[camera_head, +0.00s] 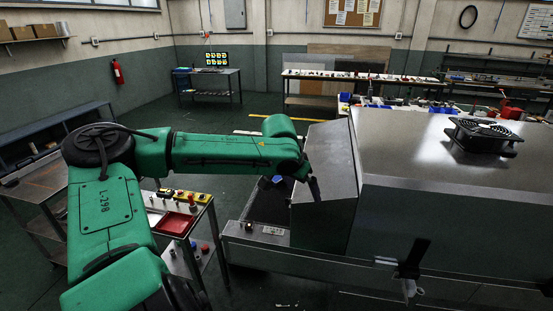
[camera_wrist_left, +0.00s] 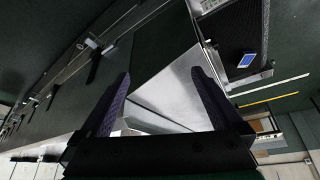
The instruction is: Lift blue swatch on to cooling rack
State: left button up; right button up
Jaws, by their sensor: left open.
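The blue swatch (camera_wrist_left: 246,60) lies on the dark belt (camera_wrist_left: 230,30) in the left wrist view, to the right of my fingers and apart from them. In the head view a small bit of blue (camera_head: 277,179) shows on the belt below my left forearm. My left gripper (camera_head: 314,188) is beside the dryer's sloped metal hood and mostly hidden behind the wrist. In the left wrist view my left gripper (camera_wrist_left: 161,73) is open and empty, with the hood's metal between its two fingers. I cannot pick out the cooling rack for certain. My right gripper is not in view.
The metal dryer (camera_head: 450,205) fills the right side, with a black fan (camera_head: 484,134) on top. A small table with a red tray (camera_head: 174,223) and several parts stands left of the belt. Dark floor (camera_head: 140,110) is clear behind my arm.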

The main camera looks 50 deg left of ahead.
aim_at(278, 180)
jog(key=i+j, duration=0.15)
jog(key=j, duration=0.25)
jog(key=i+j, duration=0.15)
jog(key=j, duration=0.2)
jog(key=i+j, duration=0.15)
jog(key=j, duration=0.25)
jog(key=i+j, duration=0.15)
jog(key=j, duration=0.25)
jog(key=i+j, duration=0.15)
jog(key=j, duration=0.2)
jog(key=i+j, duration=0.15)
jog(key=j, duration=0.25)
